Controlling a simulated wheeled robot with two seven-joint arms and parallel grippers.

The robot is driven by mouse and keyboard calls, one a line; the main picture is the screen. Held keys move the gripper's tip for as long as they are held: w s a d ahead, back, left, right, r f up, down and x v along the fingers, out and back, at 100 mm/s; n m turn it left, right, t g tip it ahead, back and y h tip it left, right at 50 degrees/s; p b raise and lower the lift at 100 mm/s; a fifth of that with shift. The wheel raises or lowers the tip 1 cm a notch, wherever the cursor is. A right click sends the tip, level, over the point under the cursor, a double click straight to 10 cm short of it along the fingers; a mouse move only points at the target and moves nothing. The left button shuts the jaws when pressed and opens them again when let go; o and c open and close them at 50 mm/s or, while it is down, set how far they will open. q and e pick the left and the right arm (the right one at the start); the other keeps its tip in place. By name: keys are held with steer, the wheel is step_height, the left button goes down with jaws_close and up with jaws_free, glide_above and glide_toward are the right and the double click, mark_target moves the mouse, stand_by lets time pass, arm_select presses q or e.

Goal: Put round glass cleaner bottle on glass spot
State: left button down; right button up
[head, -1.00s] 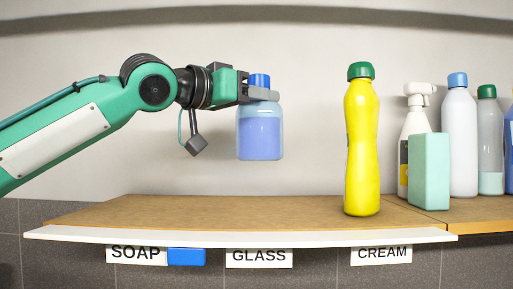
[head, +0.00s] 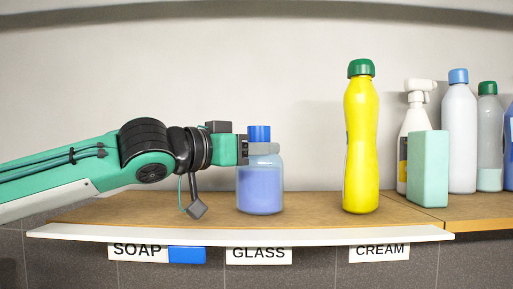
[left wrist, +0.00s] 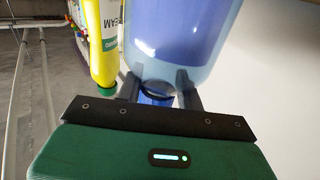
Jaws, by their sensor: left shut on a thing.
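The round glass cleaner bottle (head: 260,190) is clear with blue liquid and a blue cap. It stands upright at the shelf surface above the GLASS label (head: 258,254); I cannot tell for sure whether its base touches the board. My left gripper (head: 262,149) is shut on its neck, just below the cap. In the left wrist view the bottle (left wrist: 178,40) shows between the fingers, its cap toward the gripper. My right gripper is not in view.
A yellow bottle with a green cap (head: 361,145) stands above the CREAM label (head: 379,251). The SOAP label (head: 137,250) and a blue tag (head: 187,254) are on the left. A green box (head: 428,170), a spray bottle (head: 415,120) and several bottles stand at the right. The wooden shelf (head: 110,208) is clear at left.

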arm_select(q)
steer(key=shift+f, duration=0.1)
steer(key=c, duration=0.9)
jaws_free()
steer(key=shift+s+a, duration=0.15)
steer(key=shift+a, duration=0.1)
steer(key=b+v, duration=0.4)
steer(key=v, duration=0.7)
steer(key=shift+s, duration=0.25)
